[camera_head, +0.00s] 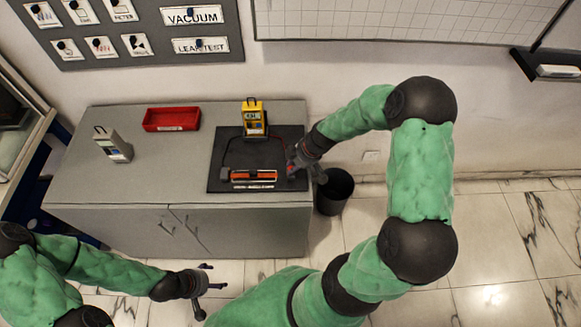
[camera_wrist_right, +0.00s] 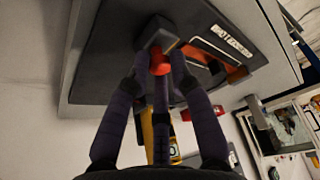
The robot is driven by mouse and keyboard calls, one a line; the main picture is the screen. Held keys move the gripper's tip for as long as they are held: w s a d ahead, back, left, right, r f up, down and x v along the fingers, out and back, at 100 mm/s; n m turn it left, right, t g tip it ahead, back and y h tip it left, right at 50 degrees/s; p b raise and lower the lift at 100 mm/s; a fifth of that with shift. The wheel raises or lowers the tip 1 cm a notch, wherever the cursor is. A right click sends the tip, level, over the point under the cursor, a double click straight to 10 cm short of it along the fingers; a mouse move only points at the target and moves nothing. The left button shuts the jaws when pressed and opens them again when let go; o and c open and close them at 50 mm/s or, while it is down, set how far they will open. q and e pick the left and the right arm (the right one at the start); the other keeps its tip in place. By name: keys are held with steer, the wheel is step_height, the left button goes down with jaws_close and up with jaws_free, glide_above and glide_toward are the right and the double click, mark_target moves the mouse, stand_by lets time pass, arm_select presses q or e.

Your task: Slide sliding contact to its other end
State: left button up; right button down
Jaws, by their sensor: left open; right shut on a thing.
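The slide rig (camera_head: 250,177), a long orange and black body with a pale label along its front, lies on a black mat (camera_head: 222,160) on the cabinet. My right gripper (camera_head: 296,163) is at the right end of the rig. In the right wrist view its fingers (camera_wrist_right: 160,72) are shut on a grey block with a red knob, which looks like the sliding contact (camera_wrist_right: 158,40). The orange part of the rig (camera_wrist_right: 200,55) shows beside it. The fingers partly hide the contact. My left gripper (camera_head: 203,280) is open and empty, in front of the cabinet and away from the rig.
A yellow meter (camera_head: 253,118) stands at the mat's back, with a lead running by the rig. A red tray (camera_head: 172,119) and a grey meter (camera_head: 113,146) are further left on the cabinet top (camera_head: 80,180). A black bin (camera_head: 334,191) stands on the floor at right.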

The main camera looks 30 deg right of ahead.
steer(key=shift+d+r, duration=0.1)
steer(key=shift+d, duration=0.3)
steer(key=c, duration=1.1)
jaws_free()
steer(key=shift+s+d, duration=0.1)
steer(key=shift+d, duration=0.05)
steer(key=shift+s+d, duration=0.25)
steer(key=shift+s, duration=0.05)
steer(key=shift+w+a, duration=0.15)
steer(key=shift+a, duration=0.1)
steer(key=shift+r, duration=0.15)
steer(key=v, duration=1.1)
steer(key=shift+s+d+r, duration=0.25)
